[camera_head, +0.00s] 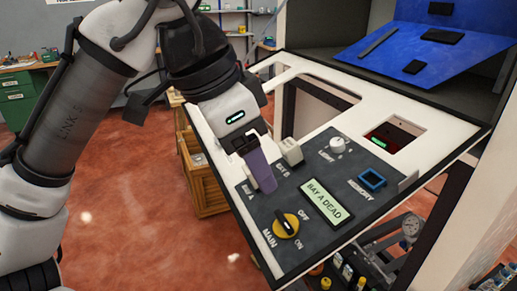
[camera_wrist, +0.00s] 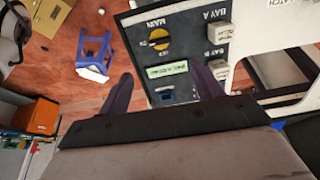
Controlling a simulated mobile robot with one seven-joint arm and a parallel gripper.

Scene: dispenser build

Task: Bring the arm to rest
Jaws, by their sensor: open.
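My arm reaches in from the left in the head view, and my gripper (camera_head: 262,176) hangs over the left part of the dark control panel (camera_head: 300,258). In the wrist view my gripper (camera_wrist: 164,86) shows two purple fingers spread apart with nothing between them. The panel has a yellow MAIN knob (camera_head: 286,224) between OFF and ON marks, and a lit display (camera_head: 326,201) reading BAY A DEAD. A pale bay switch (camera_head: 291,151) stands just right of my fingers. I cannot tell whether the fingers touch the panel.
A blue-rimmed socket (camera_head: 371,180) and a white knob (camera_head: 338,145) sit further right on the panel. A tilted blue board (camera_head: 425,45) rises behind it. A wooden crate (camera_head: 203,180) stands on the floor below. The red floor at left is mostly open.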

